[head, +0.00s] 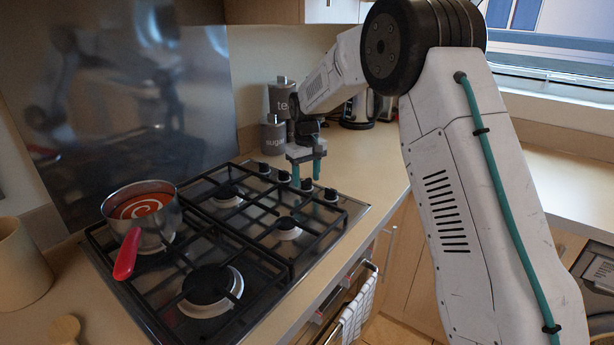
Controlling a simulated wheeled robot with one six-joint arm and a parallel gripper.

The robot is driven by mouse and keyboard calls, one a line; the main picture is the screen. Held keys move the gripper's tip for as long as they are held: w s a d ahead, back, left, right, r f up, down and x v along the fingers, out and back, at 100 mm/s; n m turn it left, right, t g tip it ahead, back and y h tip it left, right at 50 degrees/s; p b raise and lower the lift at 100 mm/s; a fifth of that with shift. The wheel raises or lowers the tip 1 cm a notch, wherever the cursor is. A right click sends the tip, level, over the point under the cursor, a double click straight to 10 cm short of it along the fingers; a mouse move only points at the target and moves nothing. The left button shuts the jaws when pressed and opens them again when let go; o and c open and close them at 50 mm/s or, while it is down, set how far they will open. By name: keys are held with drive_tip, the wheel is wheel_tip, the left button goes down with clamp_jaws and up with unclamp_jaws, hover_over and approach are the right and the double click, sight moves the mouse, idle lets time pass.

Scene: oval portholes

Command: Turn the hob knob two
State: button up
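A row of several dark hob knobs with pale bases runs along the right side of the black gas hob (250,243). From the back they include a first knob (264,168), a second knob (284,176), a third knob (307,184) and a nearest knob (331,195). No numbers are readable on them. My gripper (306,180) points down over the row with its teal fingers apart and nothing visibly held. The third knob shows between and just below the fingertips. I cannot tell whether a finger touches it.
A saucepan (143,214) of red soup with a red handle stands on the hob's left burner. Sugar (273,134) and tea (281,97) canisters and a kettle (358,111) stand behind my gripper. A towel (357,315) hangs on the oven front. The counter right of the knobs is clear.

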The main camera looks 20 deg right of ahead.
sight(307, 179)
drive_tip(key=shift+r, duration=3.85)
